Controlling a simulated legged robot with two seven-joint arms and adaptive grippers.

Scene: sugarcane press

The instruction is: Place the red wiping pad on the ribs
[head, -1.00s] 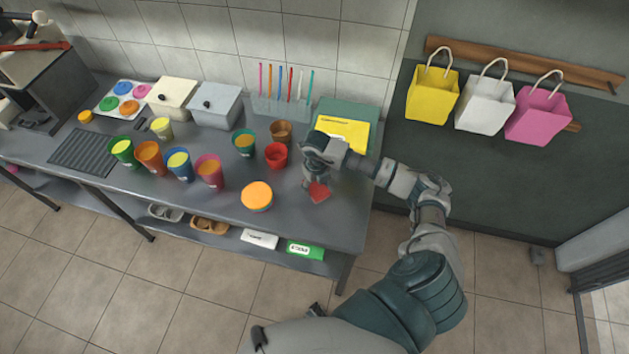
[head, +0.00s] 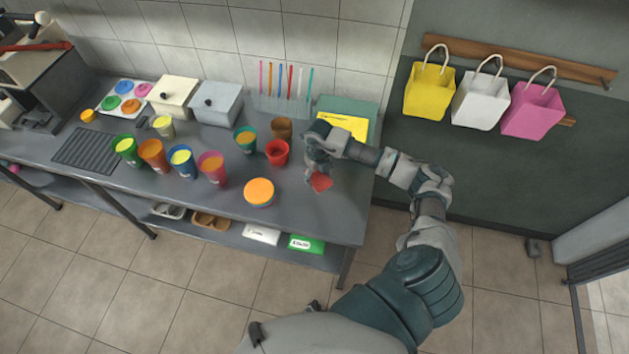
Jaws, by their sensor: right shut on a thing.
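The red wiping pad (head: 321,182) is at the fingertips of my right gripper (head: 317,172), which is shut on it over the right end of the counter. Whether the pad touches the counter is hard to tell. The ribs (head: 91,151) are a dark ribbed panel in the counter at the left, well away from the pad. My left gripper is not in view.
Several coloured cups stand between the pad and the ribs, among them a red cup (head: 278,152), a pink cup (head: 212,168) and a green cup (head: 128,151). An orange-topped stack (head: 259,192) stands near the front edge. Bags (head: 481,97) hang at the right.

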